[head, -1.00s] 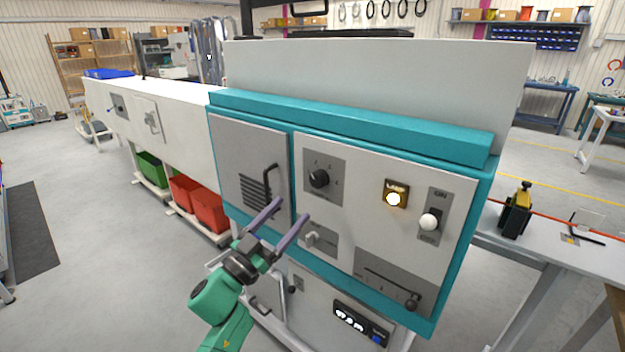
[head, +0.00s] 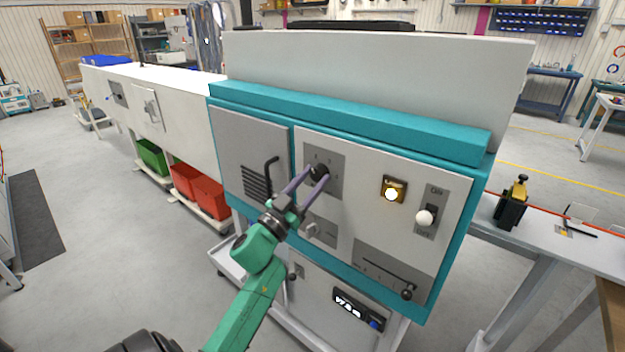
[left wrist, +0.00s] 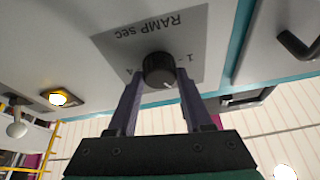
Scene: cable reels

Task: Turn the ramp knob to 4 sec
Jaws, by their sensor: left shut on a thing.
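The ramp knob (head: 319,172) is black and round, on a grey plate (head: 334,160) on the upper left part of the white panel. In the left wrist view the knob (left wrist: 158,70) sits on the plate marked "RAMP sec", which appears upside down, with a 1 at its right and a 4 at its left. A small pale mark shows on the knob's lower edge there. My left gripper (head: 315,175) has its two purple fingers on either side of the knob and is shut on it; they also show in the left wrist view (left wrist: 160,80). My right gripper is not in view.
A bench (head: 560,248) stands at the right.

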